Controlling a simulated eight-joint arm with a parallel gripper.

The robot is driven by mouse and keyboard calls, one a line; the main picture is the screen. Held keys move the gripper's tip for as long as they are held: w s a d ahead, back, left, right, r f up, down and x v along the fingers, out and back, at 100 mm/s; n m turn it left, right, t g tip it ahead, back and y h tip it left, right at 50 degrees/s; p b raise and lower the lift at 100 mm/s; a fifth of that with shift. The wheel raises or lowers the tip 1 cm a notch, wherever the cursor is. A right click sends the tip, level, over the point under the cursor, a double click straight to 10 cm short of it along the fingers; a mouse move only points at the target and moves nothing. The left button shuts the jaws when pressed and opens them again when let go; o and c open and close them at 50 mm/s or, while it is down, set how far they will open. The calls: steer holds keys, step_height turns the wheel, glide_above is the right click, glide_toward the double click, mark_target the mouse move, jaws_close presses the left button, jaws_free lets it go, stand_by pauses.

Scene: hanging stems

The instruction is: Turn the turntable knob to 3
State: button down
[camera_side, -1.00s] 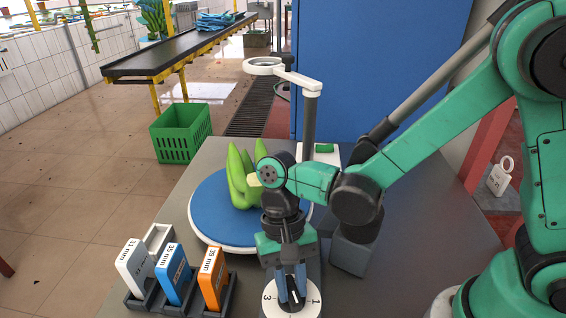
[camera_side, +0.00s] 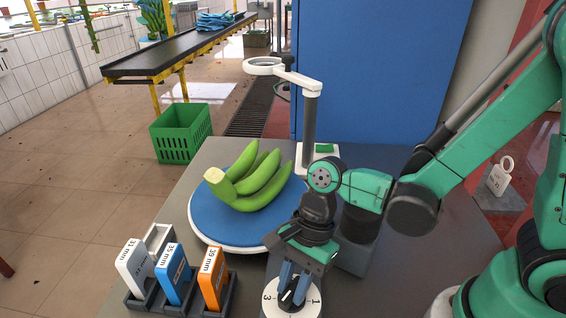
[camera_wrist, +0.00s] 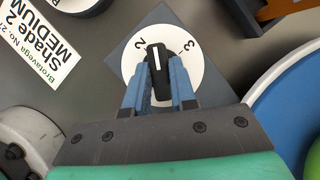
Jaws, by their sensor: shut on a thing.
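The turntable knob (camera_wrist: 155,62) is a black bar with a white line, on a white dial (camera_wrist: 183,86) with printed numbers. In the wrist view the white line points up, between the 2 and the 3. My gripper (camera_wrist: 159,85) is shut on the knob, one blue finger on each side. In the side view my gripper (camera_side: 292,290) reaches down onto the dial (camera_side: 272,309), where 3 and 1 show. The blue turntable (camera_side: 215,222) with a white rim carries a bunch of green bananas (camera_side: 255,183), its cut stem towards the left.
A rack with white, blue and orange size gauges (camera_side: 212,280) stands left of the dial. A stand with a ring (camera_side: 310,115) rises behind the turntable. A printed Shade 2 MEDIUM card (camera_wrist: 38,42) lies near the dial. A green crate (camera_side: 180,133) is on the floor.

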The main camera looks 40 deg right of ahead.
steer(key=m+t, duration=0.2)
steer(key=m, duration=0.3)
steer(key=shift+s+m, duration=0.1)
steer(key=shift+m, duration=0.2)
steer(key=m+t, duration=0.1)
steer(key=m, duration=0.1)
steer(key=m+t+h, duration=0.1)
steer(key=m, duration=0.2)
steer(key=shift+s+m, duration=0.1)
steer(key=shift+m, duration=0.2)
steer(key=c, duration=0.7)
jaws_free()
steer(key=shift+v, duration=2.75)
